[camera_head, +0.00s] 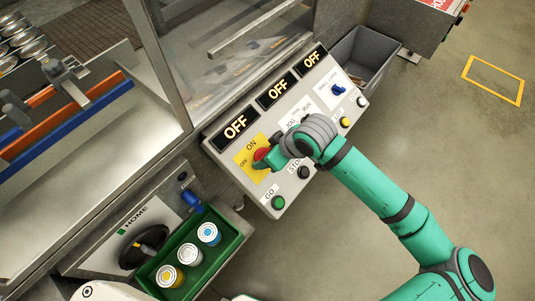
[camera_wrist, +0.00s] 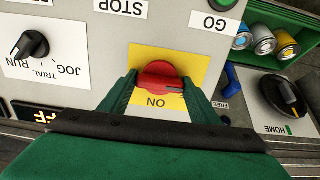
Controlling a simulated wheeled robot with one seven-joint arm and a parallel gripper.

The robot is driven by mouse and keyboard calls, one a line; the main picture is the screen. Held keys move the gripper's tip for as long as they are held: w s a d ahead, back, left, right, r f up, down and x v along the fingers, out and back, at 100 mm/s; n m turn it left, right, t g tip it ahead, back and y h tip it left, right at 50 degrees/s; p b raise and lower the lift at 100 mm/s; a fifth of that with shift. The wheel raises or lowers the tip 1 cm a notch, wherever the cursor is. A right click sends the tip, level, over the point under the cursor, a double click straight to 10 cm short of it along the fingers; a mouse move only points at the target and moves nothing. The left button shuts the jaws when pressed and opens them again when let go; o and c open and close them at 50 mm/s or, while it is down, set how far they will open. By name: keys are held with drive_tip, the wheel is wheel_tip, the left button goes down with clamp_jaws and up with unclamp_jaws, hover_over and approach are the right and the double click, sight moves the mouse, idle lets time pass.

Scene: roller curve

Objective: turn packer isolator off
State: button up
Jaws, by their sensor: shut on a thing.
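The packer isolator is a red rotary knob (camera_head: 262,154) on a yellow plate (camera_head: 244,159) at the left part of the sloped grey control panel. The plate reads ON at its top and OFF at its left in the head view. My gripper (camera_head: 270,160) is shut on the knob. In the wrist view my gripper (camera_wrist: 160,88) has one green finger on each side of the red knob (camera_wrist: 158,75). The knob's bar lies about crosswise there, its pale mark toward the right. The word ON shows upside down below it; OFF is hidden, seemingly behind the right finger.
Three displays along the panel's top read OFF, the nearest display (camera_head: 235,127) above the isolator. A green GO button (camera_head: 278,202), black STOP button (camera_head: 304,172) and blue selector (camera_head: 339,90) are on the panel. A green tray (camera_head: 234,245) with cans and a black HOME dial (camera_head: 145,246) stand lower left.

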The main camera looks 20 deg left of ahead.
drive_tip(key=shift+w+r, duration=0.1)
drive_tip(key=o, duration=1)
drive_tip(key=shift+o, duration=0.2)
drive_tip(key=v, duration=1)
drive_tip(key=shift+d+r, duration=0.15)
drive_tip(key=shift+r, duration=0.1)
